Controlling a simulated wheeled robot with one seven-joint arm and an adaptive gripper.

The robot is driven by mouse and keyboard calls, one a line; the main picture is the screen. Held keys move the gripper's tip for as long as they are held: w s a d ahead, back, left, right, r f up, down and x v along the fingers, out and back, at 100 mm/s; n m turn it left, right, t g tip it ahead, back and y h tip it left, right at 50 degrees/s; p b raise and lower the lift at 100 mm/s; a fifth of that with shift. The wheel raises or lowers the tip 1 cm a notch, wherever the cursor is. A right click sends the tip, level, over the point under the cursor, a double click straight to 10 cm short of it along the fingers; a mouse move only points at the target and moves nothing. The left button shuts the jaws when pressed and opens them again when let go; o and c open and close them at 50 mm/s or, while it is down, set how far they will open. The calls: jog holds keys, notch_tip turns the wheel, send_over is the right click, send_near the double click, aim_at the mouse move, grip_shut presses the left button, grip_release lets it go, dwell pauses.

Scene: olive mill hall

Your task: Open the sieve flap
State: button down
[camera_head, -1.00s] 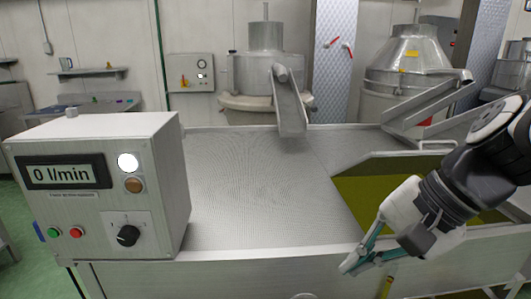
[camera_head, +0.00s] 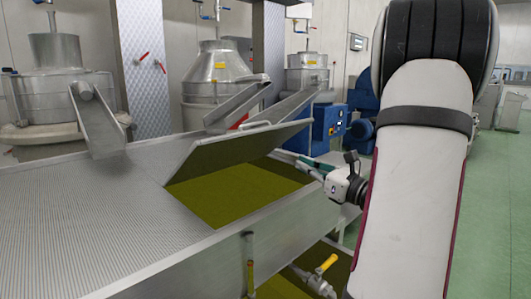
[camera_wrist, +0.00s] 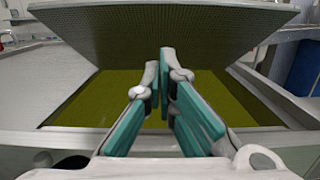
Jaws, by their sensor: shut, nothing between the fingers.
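The sieve flap (camera_head: 235,150) is a grey metal panel with a bar handle (camera_head: 250,128) on its upper edge. It stands tilted up from the sieve deck, leaving an opening over olive-green liquid (camera_head: 235,190). In the wrist view the flap's perforated underside (camera_wrist: 170,40) slopes above the liquid (camera_wrist: 100,95). My gripper (camera_head: 303,166) is at the right end of the opening, below the flap's raised edge. It appears apart from the flap. Its teal-padded fingers (camera_wrist: 166,62) are shut and hold nothing. The handle is hidden in the wrist view.
The ribbed sieve deck (camera_head: 90,220) extends left of the opening. A yellow-handled valve (camera_head: 325,265) sits below the tank's front wall. Metal chutes (camera_head: 240,105) and blue machinery (camera_head: 328,125) stand behind. Green floor (camera_head: 500,210) is clear at the right.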

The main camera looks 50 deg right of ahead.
send_near(260, 136)
jog(key=w+f, duration=0.3)
jog(key=shift+w+d+r, duration=0.1)
jog(key=shift+w+r, duration=0.45)
jog(key=shift+r, duration=0.35)
jog(key=shift+w+d+r, duration=0.1)
jog(key=shift+w+r, duration=0.45)
jog(key=shift+r, duration=0.35)
jog(key=shift+r+p, duration=0.1)
jog(key=shift+p, duration=0.2)
